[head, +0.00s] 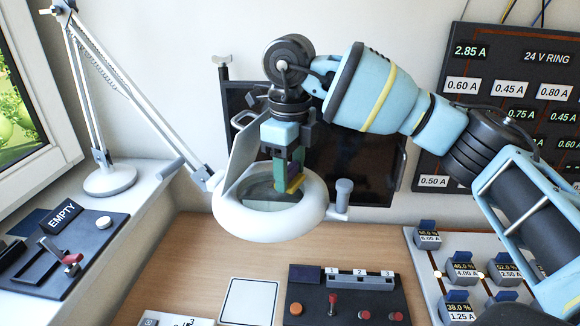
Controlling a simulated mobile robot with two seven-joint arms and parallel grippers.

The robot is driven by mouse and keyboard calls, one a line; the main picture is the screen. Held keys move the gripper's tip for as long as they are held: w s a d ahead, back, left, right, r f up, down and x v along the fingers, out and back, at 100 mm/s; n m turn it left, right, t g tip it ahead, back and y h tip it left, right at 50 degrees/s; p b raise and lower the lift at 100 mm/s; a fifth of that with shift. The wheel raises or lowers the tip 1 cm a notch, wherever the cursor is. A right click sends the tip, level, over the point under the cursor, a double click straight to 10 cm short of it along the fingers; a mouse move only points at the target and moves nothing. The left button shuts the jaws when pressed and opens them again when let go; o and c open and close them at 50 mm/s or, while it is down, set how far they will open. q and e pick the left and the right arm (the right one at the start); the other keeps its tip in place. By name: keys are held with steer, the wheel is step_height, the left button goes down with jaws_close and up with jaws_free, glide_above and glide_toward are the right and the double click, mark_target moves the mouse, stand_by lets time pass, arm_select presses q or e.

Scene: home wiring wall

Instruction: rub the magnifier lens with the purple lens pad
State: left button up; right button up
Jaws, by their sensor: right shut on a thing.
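The magnifier (235,222) is a thick white ring on a jointed lamp arm, with its grey lid tilted up on the left. Its greenish lens (262,203) shows inside the ring, partly covered by my gripper. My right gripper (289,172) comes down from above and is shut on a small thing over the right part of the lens. Green and yellow parts show at the fingertips. I cannot tell whether the pad touches the lens. My left gripper is out of view.
A dark screen (350,150) stands behind the magnifier. The lamp base (110,179) is on the left sill near a tray marked EMPTY (62,217). A white square (249,301), a switch box (345,305) and a tray of labelled blocks (425,290) lie in front.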

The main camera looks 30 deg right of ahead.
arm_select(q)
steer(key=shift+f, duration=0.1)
arm_select(e)
steer(key=shift+f, duration=0.3)
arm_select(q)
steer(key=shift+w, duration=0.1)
arm_select(e)
steer(key=shift+a, duration=0.1)
steer(key=shift+w+a, duration=0.4)
steer(key=shift+w, duration=0.1)
steer(key=shift+w+a, duration=0.6)
steer(key=shift+w, duration=0.1)
steer(key=shift+w+a+p, duration=0.15)
steer(key=shift+p, duration=0.15)
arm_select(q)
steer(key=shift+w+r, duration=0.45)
arm_select(e)
steer(key=shift+f, duration=0.1)
